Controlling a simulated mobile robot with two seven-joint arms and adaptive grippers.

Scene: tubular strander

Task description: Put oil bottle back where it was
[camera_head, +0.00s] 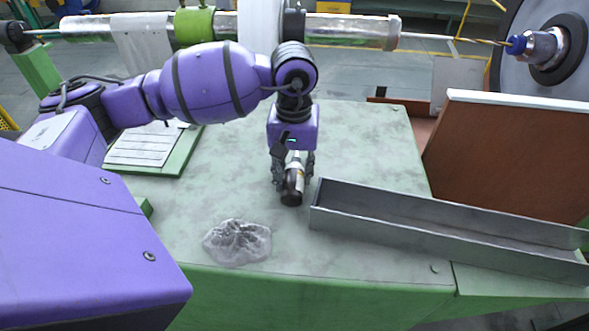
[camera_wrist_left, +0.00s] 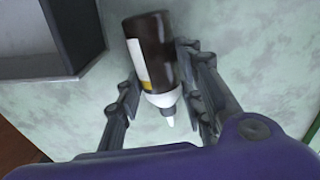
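The oil bottle (camera_head: 291,190) is dark brown with a white cap and nozzle. In the head view it is between the fingers of my left gripper (camera_head: 292,178), over the green table top, brown end down. In the left wrist view, the bottle (camera_wrist_left: 151,50) shows a pale label, and its nozzle points back toward the palm. My left gripper (camera_wrist_left: 157,65) has a finger on each side of it and appears shut on it. I cannot tell whether its base touches the table. My right gripper is not in view.
A grey metal trough (camera_head: 440,226) lies right of the bottle, close to the gripper. A crumpled clear plastic piece (camera_head: 238,242) lies at the front left. A paper sheet (camera_head: 145,145) lies at the left. A brown panel (camera_head: 510,150) stands at right. The machine tube (camera_head: 345,30) crosses behind.

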